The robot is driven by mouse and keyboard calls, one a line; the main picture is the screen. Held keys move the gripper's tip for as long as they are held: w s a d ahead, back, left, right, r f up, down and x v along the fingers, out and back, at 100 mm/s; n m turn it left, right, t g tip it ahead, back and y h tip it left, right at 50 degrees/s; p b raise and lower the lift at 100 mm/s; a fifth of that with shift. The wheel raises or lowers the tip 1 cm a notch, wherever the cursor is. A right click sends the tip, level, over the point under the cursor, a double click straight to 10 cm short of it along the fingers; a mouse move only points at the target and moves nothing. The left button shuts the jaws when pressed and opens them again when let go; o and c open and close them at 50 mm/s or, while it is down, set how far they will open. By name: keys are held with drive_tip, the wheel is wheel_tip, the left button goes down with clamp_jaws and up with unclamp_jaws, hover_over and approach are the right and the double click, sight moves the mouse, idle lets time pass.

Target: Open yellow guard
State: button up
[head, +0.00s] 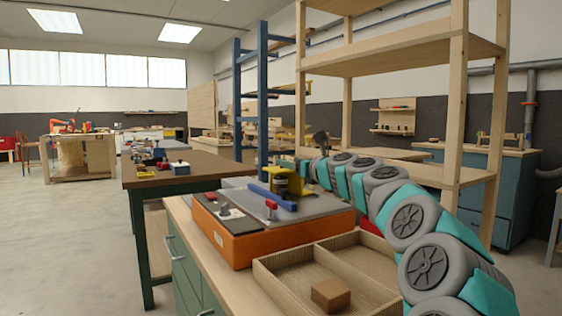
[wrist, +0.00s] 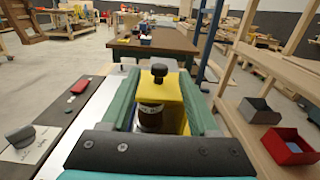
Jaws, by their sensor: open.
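The yellow guard (head: 292,184) stands on the grey top of an orange machine (head: 275,238), behind a blue fence bar (head: 272,197). In the wrist view the yellow guard (wrist: 174,90) lies between my gripper's two green fingers, around a dark cylinder (wrist: 151,115) with a black knob (wrist: 159,72) on top. My gripper (wrist: 162,76) is open, with a finger on each side of the guard; I cannot tell whether either finger touches it. In the head view my arm reaches in from the right, and its end is partly hidden behind the guard.
A wooden tray (head: 262,272) with a wooden block (head: 331,294) stands in front of the machine. A wooden rack (head: 456,100) rises behind my arm. A red bin (wrist: 289,146) shows at right in the wrist view.

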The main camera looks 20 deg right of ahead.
drive_tip(key=shift+w+a, duration=0.25)
drive_tip(key=shift+w, duration=1)
drive_tip(key=shift+w+a, duration=0.25)
drive_tip(key=shift+w, duration=0.95)
drive_tip(key=shift+c, duration=0.3)
clamp_jaws()
